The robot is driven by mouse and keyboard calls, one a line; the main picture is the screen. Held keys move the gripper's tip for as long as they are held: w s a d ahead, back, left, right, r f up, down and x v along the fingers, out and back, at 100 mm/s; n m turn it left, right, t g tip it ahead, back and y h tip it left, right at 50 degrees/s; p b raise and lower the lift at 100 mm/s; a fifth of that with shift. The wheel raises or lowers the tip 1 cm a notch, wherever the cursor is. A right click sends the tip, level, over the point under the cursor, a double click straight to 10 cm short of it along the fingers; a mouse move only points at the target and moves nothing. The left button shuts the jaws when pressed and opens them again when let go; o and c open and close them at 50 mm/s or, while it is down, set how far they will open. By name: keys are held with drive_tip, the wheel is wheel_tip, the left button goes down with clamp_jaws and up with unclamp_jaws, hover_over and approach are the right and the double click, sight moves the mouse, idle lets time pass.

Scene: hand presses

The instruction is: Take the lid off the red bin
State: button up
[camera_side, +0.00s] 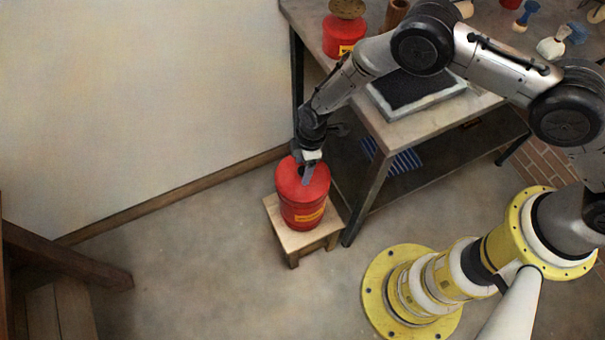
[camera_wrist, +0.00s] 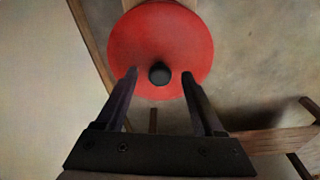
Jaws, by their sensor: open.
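The red bin (camera_side: 303,211) stands upright on a small wooden stool, with a yellow label on its side. Its round red lid (camera_side: 288,180) is on top. In the wrist view the lid (camera_wrist: 160,35) fills the upper middle, with a dark knob (camera_wrist: 159,74) on it. My gripper (camera_side: 305,177) is over the lid, pointing down. In the wrist view my gripper (camera_wrist: 160,73) is open, with one finger on each side of the knob and a gap on both sides. In the side view my fingers hide the knob.
The small wooden stool (camera_side: 308,241) holds the bin. A workbench (camera_side: 399,131) stands close behind on the right, with a second red can (camera_side: 343,38) and a dark-topped tray (camera_side: 415,91) on it. A wall (camera_side: 130,95) is at the left. The floor (camera_side: 200,270) in front is clear.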

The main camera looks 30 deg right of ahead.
clamp_jaws()
drive_tip(key=shift+r, duration=0.15)
idle(0.4)
